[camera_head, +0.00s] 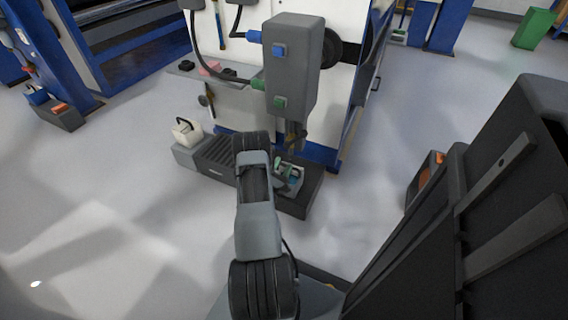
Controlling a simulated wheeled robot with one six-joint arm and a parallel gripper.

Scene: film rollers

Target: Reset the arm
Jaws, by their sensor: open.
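My arm rises from the bottom centre, and its upper joint stands in front of a dark tray-like base (300,205) on the floor. My gripper (289,172) is at the far end of the arm, just right of that joint, small and partly hidden. It appears low over the dark base, with its jaws open. Small green and grey parts show around it. I cannot tell whether it touches them, and no held object can be made out.
A grey box with blue and green buttons (292,65) stands close above my gripper, joined by cables to a white and blue machine (235,110). An orange-and-black bin (426,180) is at right.

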